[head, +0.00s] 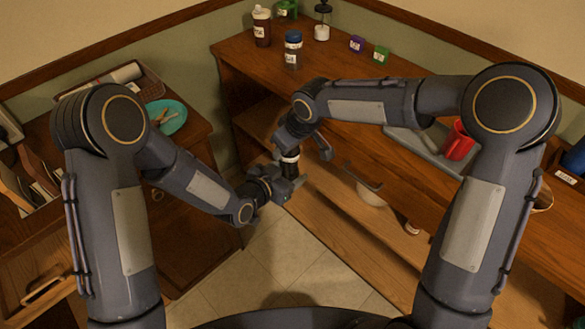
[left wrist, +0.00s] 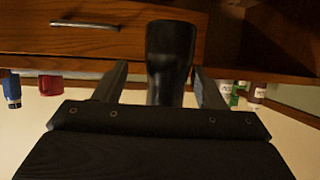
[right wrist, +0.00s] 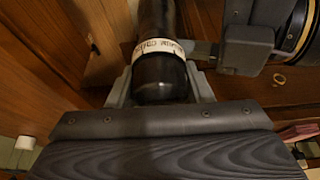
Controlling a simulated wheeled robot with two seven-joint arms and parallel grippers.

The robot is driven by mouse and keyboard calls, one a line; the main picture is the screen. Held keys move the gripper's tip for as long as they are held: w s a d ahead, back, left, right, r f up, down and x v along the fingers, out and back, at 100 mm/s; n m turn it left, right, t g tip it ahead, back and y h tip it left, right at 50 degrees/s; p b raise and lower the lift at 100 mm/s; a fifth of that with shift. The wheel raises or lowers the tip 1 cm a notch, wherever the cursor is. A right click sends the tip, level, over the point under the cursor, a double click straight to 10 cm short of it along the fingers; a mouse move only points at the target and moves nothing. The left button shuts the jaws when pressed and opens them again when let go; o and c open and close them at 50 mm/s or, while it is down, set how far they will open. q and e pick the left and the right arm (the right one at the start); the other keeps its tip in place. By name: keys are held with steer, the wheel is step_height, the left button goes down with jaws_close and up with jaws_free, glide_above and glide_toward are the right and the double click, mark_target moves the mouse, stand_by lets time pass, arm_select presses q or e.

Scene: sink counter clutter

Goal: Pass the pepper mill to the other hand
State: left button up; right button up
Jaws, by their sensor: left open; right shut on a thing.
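The pepper mill (head: 290,168) is dark with a white lettered band, held in the air between my two grippers in the middle of the head view. My right gripper (head: 301,147) is shut on its end beside the band; the right wrist view shows this end of the mill (right wrist: 160,82) between the fingers. My left gripper (head: 288,184) is open at the mill's other end. In the left wrist view the dark mill body (left wrist: 170,60) stands between the spread fingers, with gaps on both sides. The fingers partly hide the mill in the head view.
A wooden counter (head: 235,55) behind carries a blue-lidded jar (head: 292,50), a brown bottle (head: 262,27) and small boxes. A red cup (head: 456,142) stands at right. A teal plate (head: 168,117) lies on the left counter. Open shelves lie below the grippers.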

arm_select(q)
steer(key=shift+x, duration=1.35)
steer(key=shift+c, duration=0.3)
steer(key=c, duration=0.9)
steer(key=shift+c, duration=0.4)
arm_select(e)
steer(key=o, duration=1.5)
